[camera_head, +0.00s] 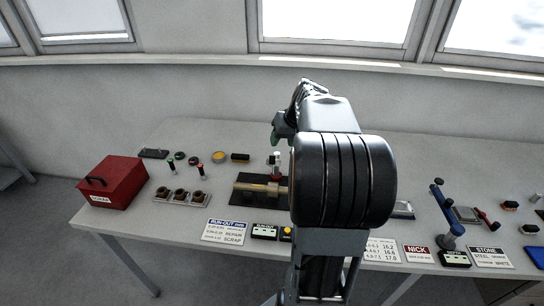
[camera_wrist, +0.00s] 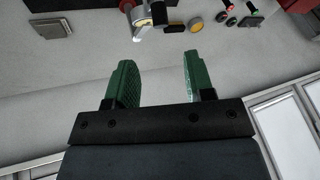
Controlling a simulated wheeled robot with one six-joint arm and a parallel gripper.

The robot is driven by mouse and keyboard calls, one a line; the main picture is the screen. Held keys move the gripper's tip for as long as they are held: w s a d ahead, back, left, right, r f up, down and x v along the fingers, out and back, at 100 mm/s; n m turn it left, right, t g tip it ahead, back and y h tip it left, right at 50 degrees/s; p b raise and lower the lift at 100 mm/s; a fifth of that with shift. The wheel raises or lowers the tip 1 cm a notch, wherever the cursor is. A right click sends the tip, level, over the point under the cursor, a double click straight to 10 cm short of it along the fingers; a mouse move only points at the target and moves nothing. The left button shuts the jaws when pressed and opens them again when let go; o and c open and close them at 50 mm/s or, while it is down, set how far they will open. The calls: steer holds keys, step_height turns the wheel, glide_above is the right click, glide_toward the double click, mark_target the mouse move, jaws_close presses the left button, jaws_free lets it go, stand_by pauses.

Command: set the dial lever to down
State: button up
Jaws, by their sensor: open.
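A small upright instrument with a white and dark body and a red part (camera_head: 275,165) stands at the back end of the black plate with the brass shaft. It looks like the dial, but I cannot make out its lever or the lever's position. In the wrist view the instrument (camera_wrist: 158,13) shows at the top edge, partly cut off, beyond the fingertips. My gripper (camera_wrist: 157,70) has two green fingers spread apart with nothing between them. In the head view my gripper (camera_head: 276,134) is above and behind the instrument, mostly hidden by my arm.
A brass shaft (camera_head: 256,188) lies on a black plate. A red box (camera_head: 112,183) and a block of brown cups (camera_head: 181,195) stand left. A yellow disc (camera_head: 218,156) lies at the back. A blue-handled tool (camera_head: 447,214) stands right. My arm hides the middle of the table.

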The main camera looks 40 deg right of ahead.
mark_target(274, 162)
steer(key=p+x, duration=0.1)
steer(key=x, duration=0.9)
steer(key=shift+p, duration=0.3)
steer(key=shift+c, duration=0.3)
jaws_close()
